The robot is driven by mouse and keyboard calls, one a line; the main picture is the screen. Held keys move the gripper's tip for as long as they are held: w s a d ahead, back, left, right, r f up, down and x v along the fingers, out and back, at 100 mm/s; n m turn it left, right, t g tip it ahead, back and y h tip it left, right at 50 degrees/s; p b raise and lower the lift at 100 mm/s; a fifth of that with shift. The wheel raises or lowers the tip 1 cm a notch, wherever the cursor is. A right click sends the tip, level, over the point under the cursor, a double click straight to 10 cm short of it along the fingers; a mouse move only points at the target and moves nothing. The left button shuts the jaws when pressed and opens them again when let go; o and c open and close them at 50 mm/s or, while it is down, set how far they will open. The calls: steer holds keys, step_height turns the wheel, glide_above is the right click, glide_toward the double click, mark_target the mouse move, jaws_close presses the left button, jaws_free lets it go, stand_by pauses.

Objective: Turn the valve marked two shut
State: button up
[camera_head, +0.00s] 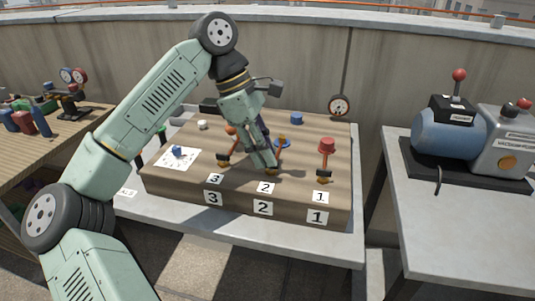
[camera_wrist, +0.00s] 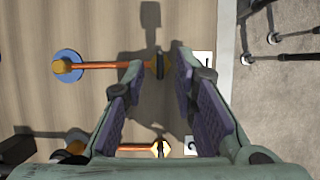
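The valve marked two (camera_wrist: 154,66) has an orange pipe (camera_wrist: 110,65) running to a blue round base (camera_wrist: 68,66), and its dark narrow handle appears end-up between my fingers. My gripper (camera_wrist: 161,64) is open, with one purple-padded finger on each side of that handle; contact cannot be told. In the head view my gripper (camera_head: 263,168) points down behind the front label 2 (camera_head: 263,208) and hides most of this valve. The blue base (camera_head: 283,143) shows just behind it.
The valve marked one (camera_head: 324,180), with a red cap (camera_head: 327,145), stands to the right. The valve marked three (camera_head: 223,157) is close on the left. A gauge (camera_head: 339,105) is at the block's back right. A pump (camera_head: 445,132) sits on the right table.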

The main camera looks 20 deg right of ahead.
steer(key=v, duration=1)
steer(key=shift+r, duration=0.25)
